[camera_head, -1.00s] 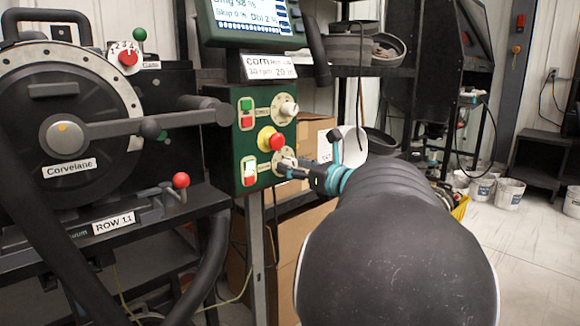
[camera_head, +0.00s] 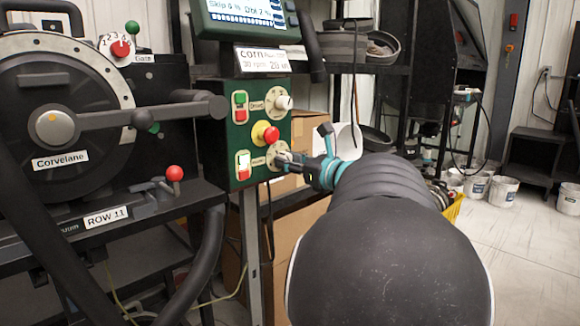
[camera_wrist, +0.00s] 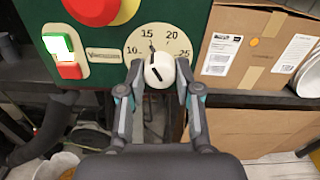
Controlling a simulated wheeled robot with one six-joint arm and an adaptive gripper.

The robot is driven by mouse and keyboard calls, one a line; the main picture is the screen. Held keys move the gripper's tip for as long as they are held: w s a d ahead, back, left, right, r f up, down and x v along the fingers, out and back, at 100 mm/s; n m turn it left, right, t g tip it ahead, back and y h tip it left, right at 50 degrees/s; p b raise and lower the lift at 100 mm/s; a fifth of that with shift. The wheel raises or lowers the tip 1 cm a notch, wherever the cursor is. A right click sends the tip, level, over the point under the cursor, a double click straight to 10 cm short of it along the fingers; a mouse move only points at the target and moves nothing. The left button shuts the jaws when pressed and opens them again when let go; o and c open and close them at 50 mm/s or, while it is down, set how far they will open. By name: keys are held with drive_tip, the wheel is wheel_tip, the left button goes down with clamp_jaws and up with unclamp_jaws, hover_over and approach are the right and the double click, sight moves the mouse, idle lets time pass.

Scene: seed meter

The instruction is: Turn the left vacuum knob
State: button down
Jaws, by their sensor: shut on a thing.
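The vacuum knob (camera_wrist: 160,72) is a white round knob with a dark line on its face. It sits on a cream dial (camera_wrist: 172,46) marked 10, 15, 20, 25. The knob's line slants toward the upper left, roughly toward 15. My gripper (camera_wrist: 160,70) has one finger on each side of the knob and is shut on it. In the head view my gripper (camera_head: 296,163) reaches the lower right of the green control panel (camera_head: 214,155), and its fingers largely hide the knob there.
Above the knob are a red button on yellow (camera_head: 265,134) and another white knob (camera_head: 284,103). A lit green-and-red rocker switch (camera_head: 243,165) is left of it. A display (camera_head: 243,18) tops the panel. A cardboard box (camera_wrist: 249,47) stands right of the dial.

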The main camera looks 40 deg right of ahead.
drive_tip(key=n+b, duration=0.8)
drive_tip(key=b, duration=0.2)
drive_tip(key=shift+n, duration=0.4)
drive_tip(key=c, duration=0.8)
unclamp_jaws()
drive_tip(key=shift+s, duration=0.1)
drive_tip(key=s, duration=0.8)
drive_tip(key=s+d, duration=0.1)
drive_tip(key=s, duration=0.2)
drive_tip(key=shift+s, duration=0.4)
